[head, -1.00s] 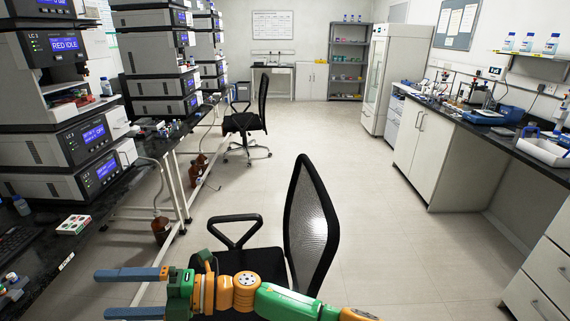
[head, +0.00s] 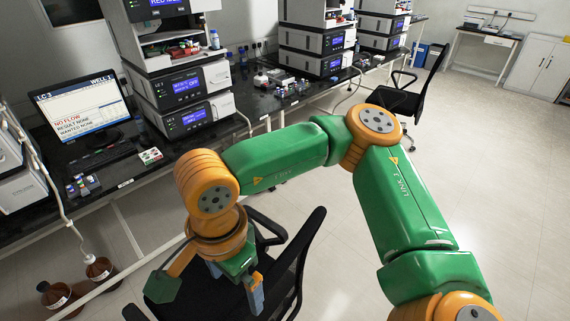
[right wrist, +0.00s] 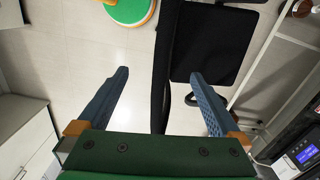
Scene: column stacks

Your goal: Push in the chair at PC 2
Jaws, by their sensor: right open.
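A black office chair (head: 303,250) with armrests stands in front of the bench, low in the head view. My right arm covers part of its seat and armrests. My right gripper (head: 256,292) points down beside the chair's back. In the right wrist view the right gripper (right wrist: 160,76) is open, with the edge of the chair's back (right wrist: 166,60) showing between its blue fingers. I cannot tell whether they touch it. The dark seat (right wrist: 212,45) shows to the right. A PC monitor (head: 85,105) and keyboard (head: 100,157) stand on the bench. My left gripper is out of view.
The black bench (head: 185,150) carries stacked instruments (head: 185,88). Brown bottles (head: 55,297) stand on the floor under it. A second black chair (head: 415,95) stands farther along the bench. The floor at the right is clear.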

